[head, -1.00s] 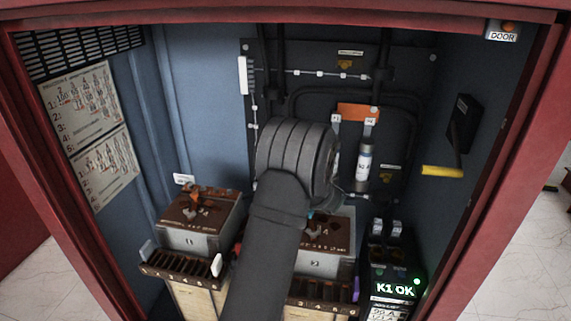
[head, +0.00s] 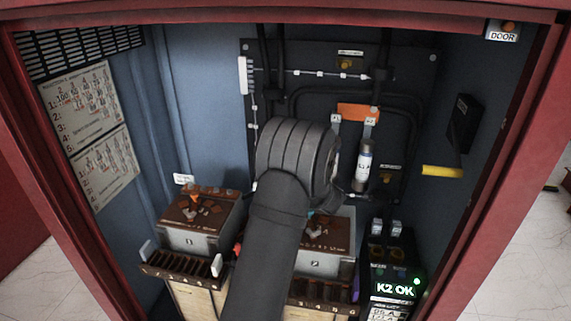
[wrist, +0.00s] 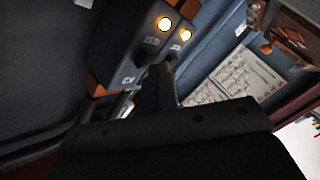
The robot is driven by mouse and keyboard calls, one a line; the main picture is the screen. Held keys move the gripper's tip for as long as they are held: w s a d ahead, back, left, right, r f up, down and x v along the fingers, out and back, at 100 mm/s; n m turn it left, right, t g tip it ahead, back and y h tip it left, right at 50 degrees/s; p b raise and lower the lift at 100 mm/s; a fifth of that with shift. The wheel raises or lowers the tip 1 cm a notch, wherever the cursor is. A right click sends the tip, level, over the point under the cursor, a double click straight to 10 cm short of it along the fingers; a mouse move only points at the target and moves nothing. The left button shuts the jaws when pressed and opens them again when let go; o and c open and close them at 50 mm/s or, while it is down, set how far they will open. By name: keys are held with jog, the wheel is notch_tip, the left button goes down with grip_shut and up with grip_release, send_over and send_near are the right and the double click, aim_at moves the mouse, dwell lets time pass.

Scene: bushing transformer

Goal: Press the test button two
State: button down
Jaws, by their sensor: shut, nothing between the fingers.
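In the wrist view, my gripper (wrist: 164,72) is shut and empty. Its dark fingertips reach up to the lower edge of a dark grey box (wrist: 128,48) that carries labels reading like TEST and K2. Test button two itself cannot be made out; the fingertips may cover it, and contact cannot be judged. Two lit lamps (wrist: 174,28) glow on the box above the fingertips. In the head view, the fingers are hidden behind my own arm. A green lit display (head: 395,290) at the lower right reads K2 OK.
Two brown-topped blocks (head: 202,212) stand on crates either side of my arm. A yellow-handled lever (head: 442,171) sticks out from the right wall. The red cabinet frame (head: 60,215) bounds the space. Sheets of text (head: 92,135) hang on the left wall.

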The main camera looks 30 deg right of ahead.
jog(key=shift+s+a, duration=0.35)
jog(key=shift+s, duration=0.05)
jog(key=shift+s+a, duration=1.8)
jog(key=s+a, duration=0.2)
jog(key=shift+s+a, duration=0.3)
jog(key=shift+a, duration=0.05)
jog(key=shift+d, duration=0.1)
